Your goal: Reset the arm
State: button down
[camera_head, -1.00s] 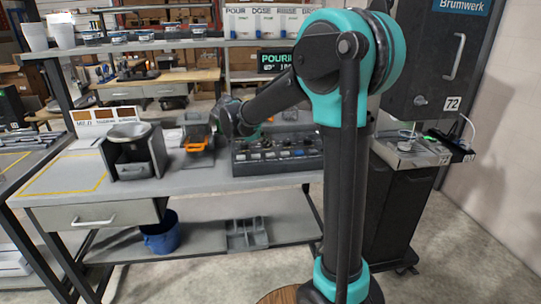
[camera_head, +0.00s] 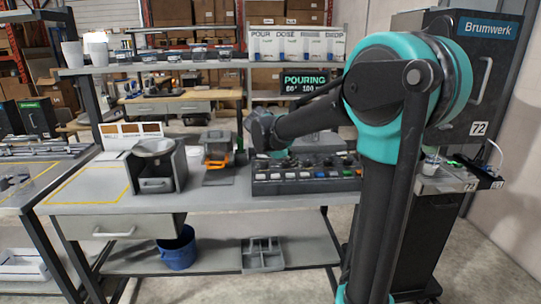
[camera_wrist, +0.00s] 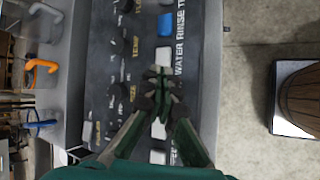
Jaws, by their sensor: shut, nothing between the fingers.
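My arm stands at the right of the head view and reaches left over the bench (camera_head: 90,200). In the head view its end is seen over the control panel (camera_head: 310,184), with the fingers not clear. In the wrist view my gripper (camera_wrist: 162,88) has its fingertips together and holds nothing. The fingertips lie over the panel's row of buttons, near a white button; I cannot tell whether they touch.
A grey dispenser box (camera_head: 155,165) and a unit with an orange handle (camera_head: 218,160) stand left of the panel. A shelf with cups and bins runs above. A blue bucket (camera_head: 177,248) sits below. A Brumwerk cabinet (camera_head: 490,70) stands at the right.

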jog(key=s+d+f+m+y, duration=0.1)
jog(key=s+f+m+y, duration=0.2)
jog(key=s+f+m, duration=0.4)
jog(key=s+d+f+m+y, duration=0.2)
jog(key=s+f+m, duration=0.5)
jog(key=s+f, duration=0.5)
jog(key=s+y, duration=0.1)
jog(key=s, duration=0.7)
jog(key=shift+s+f+m+g+y, duration=0.15)
jog(key=shift+f+m+g+y, duration=0.15)
jog(key=shift+g+y, duration=0.1)
